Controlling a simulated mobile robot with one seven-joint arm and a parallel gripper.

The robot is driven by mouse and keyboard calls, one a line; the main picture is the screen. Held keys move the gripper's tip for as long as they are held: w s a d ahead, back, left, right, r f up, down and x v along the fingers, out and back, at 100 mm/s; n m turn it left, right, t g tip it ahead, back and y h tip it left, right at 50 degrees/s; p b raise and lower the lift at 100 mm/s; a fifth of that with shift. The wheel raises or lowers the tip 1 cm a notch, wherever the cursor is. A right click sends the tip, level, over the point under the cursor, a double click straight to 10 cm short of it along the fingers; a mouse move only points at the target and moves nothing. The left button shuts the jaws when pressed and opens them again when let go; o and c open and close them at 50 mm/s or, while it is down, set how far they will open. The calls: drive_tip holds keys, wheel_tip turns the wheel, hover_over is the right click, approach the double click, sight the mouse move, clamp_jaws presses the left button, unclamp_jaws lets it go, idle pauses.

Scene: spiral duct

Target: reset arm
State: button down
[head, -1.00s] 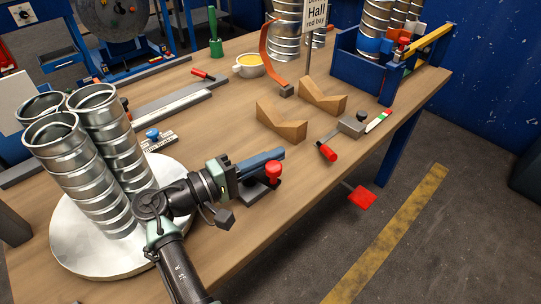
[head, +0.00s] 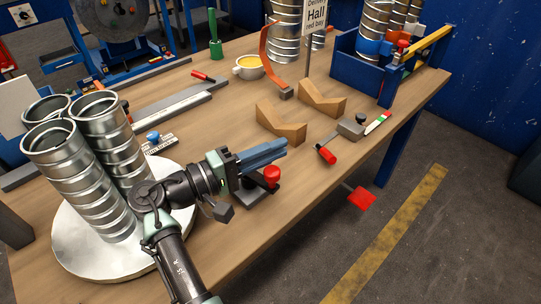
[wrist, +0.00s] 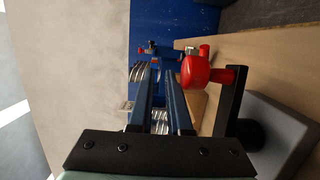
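My gripper (head: 283,147) is over the front part of the bench, pointing right and away from the duct sections. Its two blue-grey fingers show in the wrist view (wrist: 162,70) with a narrow gap between them and nothing held. In the head view the fingers are above and beside a dark clamp with a red knob (head: 271,176). The same red knob seems to show large in the wrist view (wrist: 196,70), just right of the fingers. I cannot tell how near it is.
Silver spiral duct sections (head: 75,175) stand on a round pale plate (head: 85,262) at left, close to my arm. Wooden V-blocks (head: 281,125), a red-handled tool (head: 326,154) and a blue bin (head: 360,72) are further right. The bench's front edge is near.

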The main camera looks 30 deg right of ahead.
wheel_tip(320, 180, up, 7)
drive_tip(key=p, duration=0.1)
drive_tip(key=shift+a+r, duration=0.15)
drive_tip(key=shift+r, duration=0.05)
drive_tip(key=shift+w, duration=0.1)
